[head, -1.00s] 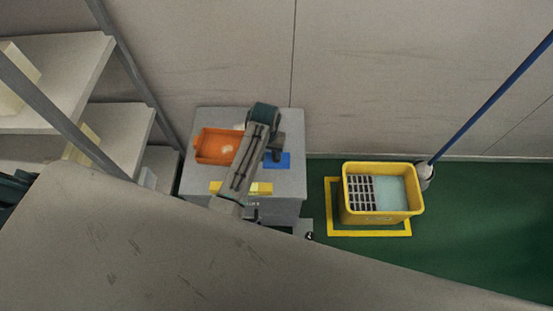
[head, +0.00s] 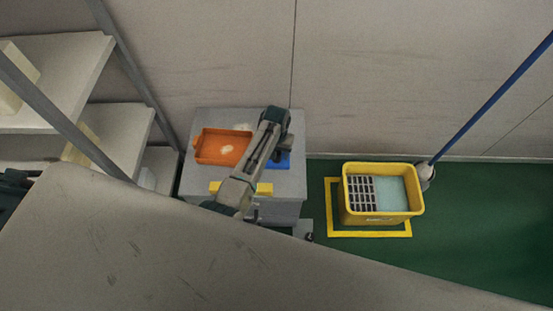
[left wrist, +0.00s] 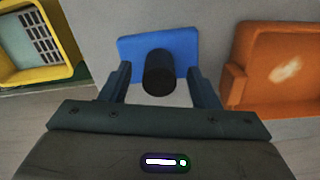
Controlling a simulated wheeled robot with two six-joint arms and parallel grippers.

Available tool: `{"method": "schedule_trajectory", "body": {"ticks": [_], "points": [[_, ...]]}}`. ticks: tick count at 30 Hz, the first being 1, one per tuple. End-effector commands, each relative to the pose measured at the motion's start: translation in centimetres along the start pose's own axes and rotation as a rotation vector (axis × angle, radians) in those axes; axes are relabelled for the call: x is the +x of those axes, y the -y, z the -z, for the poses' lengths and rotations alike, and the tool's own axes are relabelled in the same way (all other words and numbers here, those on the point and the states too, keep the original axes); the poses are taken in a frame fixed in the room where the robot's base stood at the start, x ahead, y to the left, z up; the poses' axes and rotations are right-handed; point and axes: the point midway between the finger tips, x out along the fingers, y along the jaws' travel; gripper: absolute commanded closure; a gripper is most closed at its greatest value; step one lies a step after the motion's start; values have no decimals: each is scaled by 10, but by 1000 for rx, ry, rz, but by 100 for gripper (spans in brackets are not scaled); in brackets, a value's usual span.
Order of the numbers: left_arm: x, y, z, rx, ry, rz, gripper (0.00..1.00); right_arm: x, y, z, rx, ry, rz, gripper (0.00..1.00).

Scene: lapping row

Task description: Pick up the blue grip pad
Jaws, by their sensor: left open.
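The blue grip pad (head: 285,160) lies flat on top of the grey cabinet, right of the orange tray. In the left wrist view the pad (left wrist: 183,43) is a blue plate with a black round handle (left wrist: 158,73) standing up from it. My left gripper (left wrist: 158,71) is open, with one finger on each side of the handle in that view. I cannot tell whether the fingers touch anything. In the head view my left arm covers part of the pad, and the gripper (head: 276,153) is mostly hidden. My right gripper is not in view.
The orange tray (head: 200,152) sits close beside the pad on the grey cabinet (head: 292,185). A yellow bucket (head: 380,218) stands on the green floor to the right, with a blue pole (head: 490,103) behind it. Shelves (head: 75,60) stand at the left.

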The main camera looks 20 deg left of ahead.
Motion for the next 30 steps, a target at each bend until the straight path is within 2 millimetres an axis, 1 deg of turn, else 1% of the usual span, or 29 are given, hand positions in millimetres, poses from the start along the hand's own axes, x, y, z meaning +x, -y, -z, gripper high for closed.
{"method": "schedule_trajectory", "body": {"ticks": [1,3,10,11,12,14,18,26,29,30], "points": [[7,0,0,0,2,0,44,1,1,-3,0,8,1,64],[11,0,0,0,0,-1,44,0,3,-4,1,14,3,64],[12,0,0,0,0,-1,44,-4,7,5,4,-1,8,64],[12,0,0,0,0,-1,46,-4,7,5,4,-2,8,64],[12,0,0,0,0,-1,54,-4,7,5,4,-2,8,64],[12,0,0,0,0,-1,66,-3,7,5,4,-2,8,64],[12,0,0,0,0,-1,93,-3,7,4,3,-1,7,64],[10,-1,0,0,-1,-1,94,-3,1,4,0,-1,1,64],[2,-1,1,-1,-3,-2,94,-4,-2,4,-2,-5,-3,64],[-4,-1,1,-1,-4,-2,94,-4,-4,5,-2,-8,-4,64]]}}
